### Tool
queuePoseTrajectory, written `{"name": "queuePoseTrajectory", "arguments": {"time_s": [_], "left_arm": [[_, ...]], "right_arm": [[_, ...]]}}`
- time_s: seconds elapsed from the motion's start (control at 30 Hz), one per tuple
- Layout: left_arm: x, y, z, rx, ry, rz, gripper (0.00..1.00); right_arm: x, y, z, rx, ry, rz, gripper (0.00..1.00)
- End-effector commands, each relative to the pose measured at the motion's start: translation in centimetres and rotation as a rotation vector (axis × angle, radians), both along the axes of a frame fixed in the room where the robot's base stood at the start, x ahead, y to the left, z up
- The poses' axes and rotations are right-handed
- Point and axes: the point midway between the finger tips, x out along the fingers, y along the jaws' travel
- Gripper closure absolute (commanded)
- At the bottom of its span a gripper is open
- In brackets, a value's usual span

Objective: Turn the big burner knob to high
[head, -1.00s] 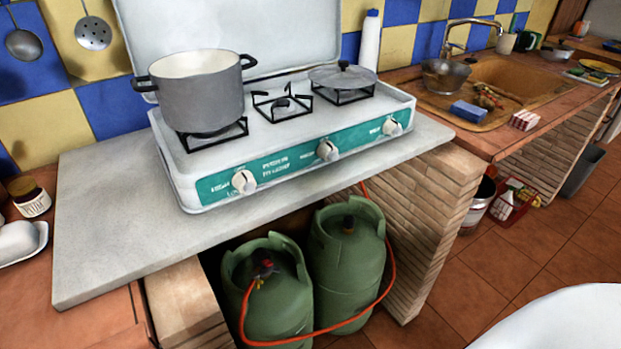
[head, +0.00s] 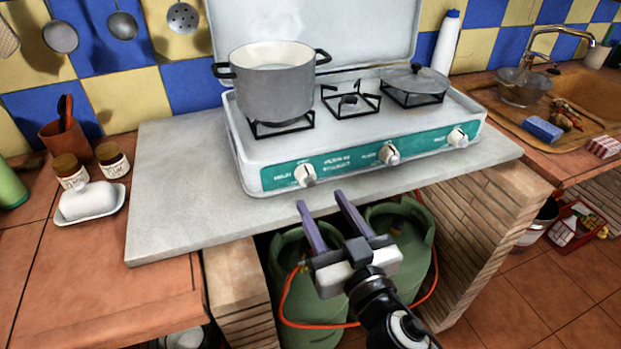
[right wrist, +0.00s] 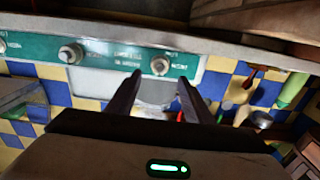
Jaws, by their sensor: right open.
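The white stove (head: 352,115) has a green front panel with a row of three pale knobs: a left knob (head: 304,174), a middle knob (head: 389,153) and a right knob (head: 457,137). A grey pot (head: 272,85) stands on the left burner. My right gripper (head: 320,198) is open and empty, its fingertips just in front of and below the left part of the panel. In the right wrist view, which looks upside down, the left knob (right wrist: 160,65) appears beyond the gap between the fingertips (right wrist: 159,78), apart from them. My left gripper is not in view.
A lidded pan (head: 416,80) sits on the right burner. The grey slab (head: 175,200) is clear left of the stove. Two green gas bottles (head: 305,295) with an orange hose stand below. A butter dish (head: 90,203) and jars are at the left.

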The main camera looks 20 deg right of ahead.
Motion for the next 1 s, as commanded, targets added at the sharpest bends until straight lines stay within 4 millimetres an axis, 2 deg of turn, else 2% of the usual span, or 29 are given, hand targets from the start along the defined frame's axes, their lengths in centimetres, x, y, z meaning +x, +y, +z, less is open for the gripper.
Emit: {"name": "queuePoseTrajectory", "arguments": {"time_s": [0.2, 0.4, 0.57, 0.8, 1.0], "left_arm": [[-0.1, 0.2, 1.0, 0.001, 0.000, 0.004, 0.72], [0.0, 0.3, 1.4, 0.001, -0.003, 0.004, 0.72], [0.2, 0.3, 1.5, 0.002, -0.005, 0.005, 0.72], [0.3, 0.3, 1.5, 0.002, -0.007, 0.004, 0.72], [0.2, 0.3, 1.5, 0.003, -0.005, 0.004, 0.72]], "right_arm": [[4.2, 0.1, 0.3, -0.004, -0.001, 0.000, 0.53], [6.6, 0.2, 0.1, -0.002, 0.002, 0.000, 0.53], [7.4, 0.3, -0.1, -0.001, 0.003, 0.000, 0.53], [7.4, 0.3, -0.1, -0.001, 0.003, 0.000, 0.53], [7.4, 0.3, -0.1, -0.001, 0.003, 0.000, 0.87]]}}
